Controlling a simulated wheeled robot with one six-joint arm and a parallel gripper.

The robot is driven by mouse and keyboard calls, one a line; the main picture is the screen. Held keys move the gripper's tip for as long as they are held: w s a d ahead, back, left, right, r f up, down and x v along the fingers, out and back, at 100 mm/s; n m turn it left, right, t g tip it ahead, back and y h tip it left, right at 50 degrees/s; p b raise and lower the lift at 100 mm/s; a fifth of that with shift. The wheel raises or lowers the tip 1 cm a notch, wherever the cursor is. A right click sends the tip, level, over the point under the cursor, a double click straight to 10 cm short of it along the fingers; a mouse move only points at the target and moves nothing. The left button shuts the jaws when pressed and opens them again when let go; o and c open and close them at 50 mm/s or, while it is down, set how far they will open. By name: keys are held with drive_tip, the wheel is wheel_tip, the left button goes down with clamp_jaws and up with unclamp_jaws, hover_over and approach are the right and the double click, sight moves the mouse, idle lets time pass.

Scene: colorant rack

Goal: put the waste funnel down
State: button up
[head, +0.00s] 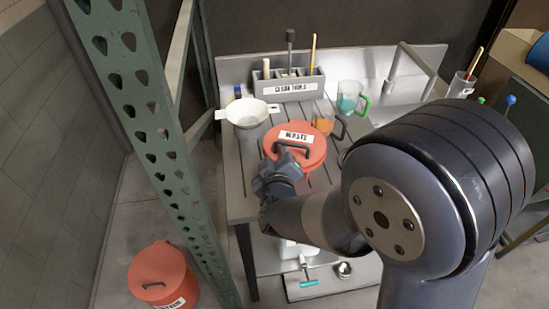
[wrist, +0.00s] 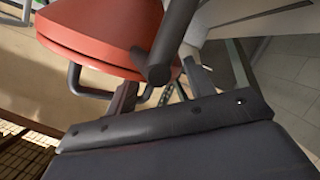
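The white funnel (head: 246,113), a wide bowl with flat side tabs, sits on the left of the grey slatted bench (head: 237,190) in the head view. To its right is a round red lid or lidded container (head: 310,153) labelled WASTE, with a dark handle (head: 296,146). My gripper (head: 281,167) is at the near left of this red lid, apart from the funnel. In the wrist view, my gripper's fingers (wrist: 160,90) stand apart, with the dark handle (wrist: 172,42) at the gap between them and the red lid (wrist: 100,35) beyond. I cannot tell whether they touch the handle.
A grey CLEAN TOOLS holder (head: 297,88) stands at the back. A jug of teal liquid (head: 349,98) and one of orange liquid (head: 323,121) stand behind and right of the lid. A green perforated post (head: 165,130) rises at left. Another red WASTE container (head: 163,276) is on the floor.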

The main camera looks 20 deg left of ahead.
drive_tip(key=shift+o, duration=0.6)
drive_tip(key=shift+r, duration=0.1)
drive_tip(key=shift+r, duration=0.15)
drive_tip(key=v, duration=1.2)
drive_tip(key=shift+p, duration=0.45)
